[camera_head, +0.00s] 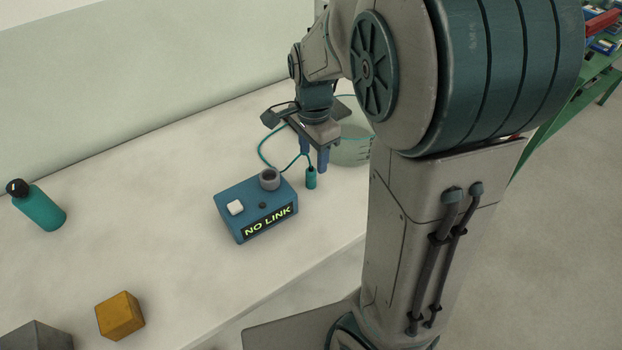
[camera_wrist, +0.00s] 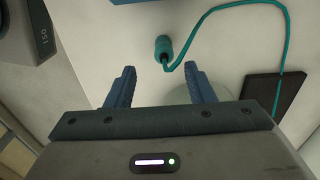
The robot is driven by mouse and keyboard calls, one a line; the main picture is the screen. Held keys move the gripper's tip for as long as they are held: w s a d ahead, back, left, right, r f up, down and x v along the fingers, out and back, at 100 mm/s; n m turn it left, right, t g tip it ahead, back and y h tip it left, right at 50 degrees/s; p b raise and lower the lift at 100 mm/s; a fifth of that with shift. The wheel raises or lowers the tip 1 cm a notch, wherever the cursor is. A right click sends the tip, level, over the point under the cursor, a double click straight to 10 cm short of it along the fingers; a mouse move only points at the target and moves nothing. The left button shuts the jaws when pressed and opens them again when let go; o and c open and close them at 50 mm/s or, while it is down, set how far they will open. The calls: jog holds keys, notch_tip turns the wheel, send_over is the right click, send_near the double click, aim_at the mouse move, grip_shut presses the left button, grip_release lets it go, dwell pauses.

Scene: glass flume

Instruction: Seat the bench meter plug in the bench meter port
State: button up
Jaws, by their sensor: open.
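The bench meter is a blue box (camera_head: 238,222) on the white bench, with its display reading "NO LINK". A grey ring-shaped port (camera_head: 270,178) rises from its top at the far right corner. The teal plug (camera_head: 311,178) is beside the meter's right side, on a teal cable (camera_head: 262,150). In the wrist view the plug (camera_wrist: 164,50) and its cable (camera_wrist: 205,15) lie beyond my fingertips. My gripper (camera_head: 315,160) is open above and close to the plug, and the plug is not between the fingers in the wrist view (camera_wrist: 160,80).
A clear glass vessel (camera_head: 350,150) stands just behind my gripper. A teal bottle (camera_head: 42,208), a yellow block (camera_head: 120,315) and a grey block (camera_head: 38,338) are at the left. A dark flat piece (camera_wrist: 274,92) sits by the cable.

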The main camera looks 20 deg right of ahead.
aim_at(311, 170)
jog(key=f, duration=0.6)
jog(key=shift+w+a+f, duration=0.15)
jog(key=shift+w+f, duration=0.05)
grip_shut()
